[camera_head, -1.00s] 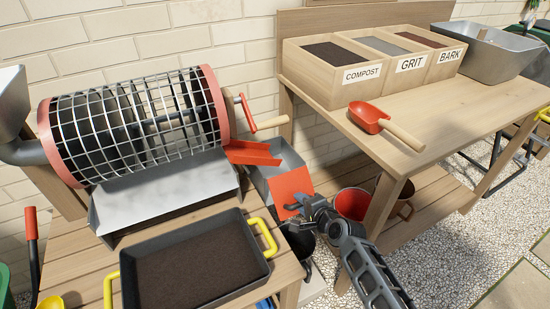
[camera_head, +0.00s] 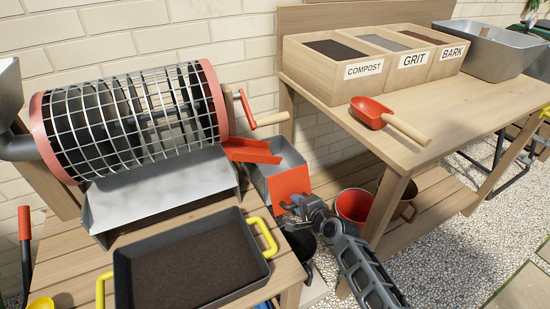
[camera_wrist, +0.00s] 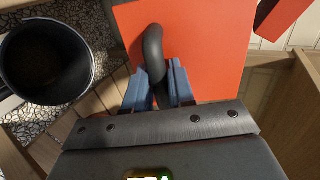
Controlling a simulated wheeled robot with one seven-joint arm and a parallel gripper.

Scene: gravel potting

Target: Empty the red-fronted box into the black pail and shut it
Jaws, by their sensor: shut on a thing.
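The red-fronted box (camera_head: 292,155) is a grey metal bin below the sieve drum's red chute. Its flat red front (camera_head: 290,183) stands close against the box and fills much of the wrist view (camera_wrist: 205,45). My gripper (camera_head: 290,206) is at the lower part of this front. In the wrist view its blue fingers (camera_wrist: 160,88) are shut on the dark curved handle (camera_wrist: 152,45) of the front. The black pail (camera_head: 303,250) stands below, partly hidden by my arm and the bench. In the wrist view the pail (camera_wrist: 88,45) looks dark inside; its contents are unclear.
The sieve drum (camera_head: 130,115) with its red chute (camera_head: 250,150) stands at left, a soil tray (camera_head: 255,265) in front. A red bucket (camera_head: 354,204) is right of my gripper. The right bench (camera_head: 460,110) holds a red scoop (camera_head: 370,112) and labelled bins.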

